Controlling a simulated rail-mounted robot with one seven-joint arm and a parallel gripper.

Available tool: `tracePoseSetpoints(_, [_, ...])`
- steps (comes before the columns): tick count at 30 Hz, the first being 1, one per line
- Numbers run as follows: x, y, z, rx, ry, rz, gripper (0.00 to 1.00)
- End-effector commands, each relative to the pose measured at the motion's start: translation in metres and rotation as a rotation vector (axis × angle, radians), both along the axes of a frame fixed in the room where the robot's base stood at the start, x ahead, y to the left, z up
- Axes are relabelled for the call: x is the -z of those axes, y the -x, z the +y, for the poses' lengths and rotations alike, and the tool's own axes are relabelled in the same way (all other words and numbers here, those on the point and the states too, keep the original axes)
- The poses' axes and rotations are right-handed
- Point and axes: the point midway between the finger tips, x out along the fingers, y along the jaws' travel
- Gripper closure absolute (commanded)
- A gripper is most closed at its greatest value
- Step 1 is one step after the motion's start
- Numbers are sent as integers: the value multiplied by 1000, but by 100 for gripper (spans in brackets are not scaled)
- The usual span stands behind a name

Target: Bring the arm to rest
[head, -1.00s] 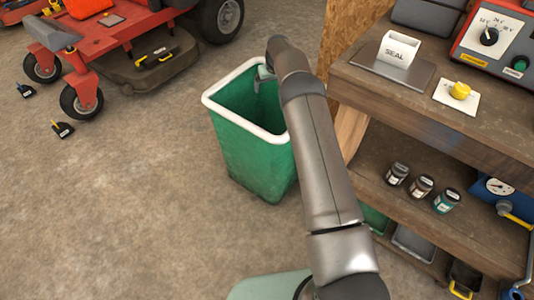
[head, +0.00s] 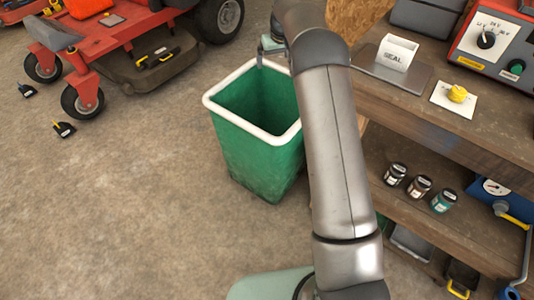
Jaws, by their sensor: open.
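My arm reaches up from the bottom of the head view, past the right side of the green bin. My gripper (head: 262,58) shows only in part, at the far end of the arm, in front of the bin's back right rim in the picture. One grey finger points down there; the rest is hidden behind my arm. The jaws are open, and nothing shows in them. I cannot tell how high the gripper is above the rim.
The green bin (head: 258,165) with a white rim stands on the floor; its visible inside looks empty. A wooden workbench (head: 440,140) at right carries a SEAL box (head: 396,53) and a red charger (head: 500,42). Jars (head: 420,187) stand below. A red mower (head: 95,50) is at upper left.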

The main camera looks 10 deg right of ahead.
Motion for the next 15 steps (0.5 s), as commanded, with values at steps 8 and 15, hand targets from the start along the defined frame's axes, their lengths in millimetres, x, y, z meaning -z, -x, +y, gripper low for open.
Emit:
tracePoseSetpoints(8, [0,0,0,0,0,0,3])
tracePoseSetpoints(15, [-59,41,2,26,-10,25,3])
